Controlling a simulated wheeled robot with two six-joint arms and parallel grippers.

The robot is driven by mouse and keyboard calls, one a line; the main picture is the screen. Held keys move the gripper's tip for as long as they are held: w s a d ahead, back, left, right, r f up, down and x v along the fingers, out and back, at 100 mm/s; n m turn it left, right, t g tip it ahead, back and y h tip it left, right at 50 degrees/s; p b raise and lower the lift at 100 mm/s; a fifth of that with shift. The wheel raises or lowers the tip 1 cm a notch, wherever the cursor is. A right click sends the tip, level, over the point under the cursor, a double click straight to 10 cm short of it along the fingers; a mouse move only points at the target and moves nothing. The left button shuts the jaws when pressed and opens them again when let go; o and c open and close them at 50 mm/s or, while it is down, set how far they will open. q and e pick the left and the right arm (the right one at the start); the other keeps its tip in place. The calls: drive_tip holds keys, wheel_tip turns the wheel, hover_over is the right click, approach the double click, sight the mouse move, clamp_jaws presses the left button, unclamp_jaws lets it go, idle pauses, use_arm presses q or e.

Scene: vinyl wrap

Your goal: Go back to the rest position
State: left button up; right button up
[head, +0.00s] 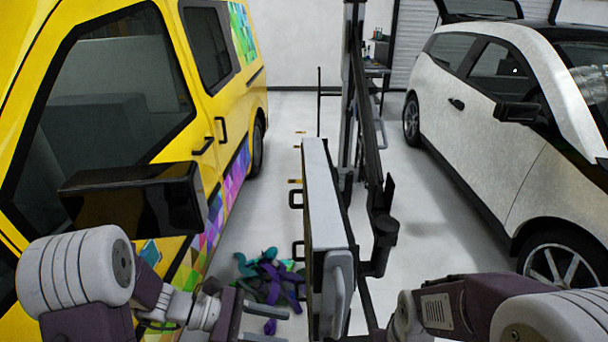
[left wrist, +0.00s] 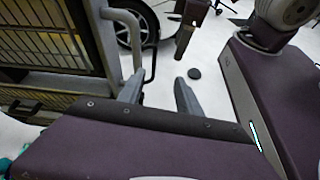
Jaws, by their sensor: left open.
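My left gripper (head: 266,322) is at the bottom of the head view, between the yellow van and the grey cart. Its two fingers point right toward the cart's handle and are apart, with nothing between them. The left wrist view also shows the spread, empty fingers (left wrist: 158,92). My right arm comes in at the lower right of the head view, but its gripper cannot be made out there.
A tall grey cart (head: 322,190) with a handle stands close to my left gripper. The yellow van (head: 205,130) is at left, the white car (head: 480,140) at right. Purple and teal scraps (head: 270,278) lie on the floor. A dark post (head: 352,90) stands behind the cart.

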use_arm(q)
drive_tip(key=s+a+m+g+y+p, duration=0.2)
drive_tip(key=s+m+g+y+p, duration=0.2)
drive_tip(key=s+m+y, duration=0.45)
drive_tip(key=w+a+f+m+t+y, duration=0.2)
drive_tip(key=w+a+m+t+y, duration=0.1)
drive_tip(key=a+m, duration=0.5)
drive_tip(key=shift+w+a+f+t+y, duration=0.15)
drive_tip(key=shift+w+a+t+y, duration=0.25)
drive_tip(key=shift+a+t+y, duration=0.6)
use_arm(e)
drive_tip(key=r, duration=0.4)
drive_tip(key=shift+a+r, duration=0.2)
drive_tip(key=shift+r, duration=0.2)
use_arm(q)
drive_tip(key=shift+a+m+h, duration=0.1)
drive_tip(key=shift+m+h, duration=0.15)
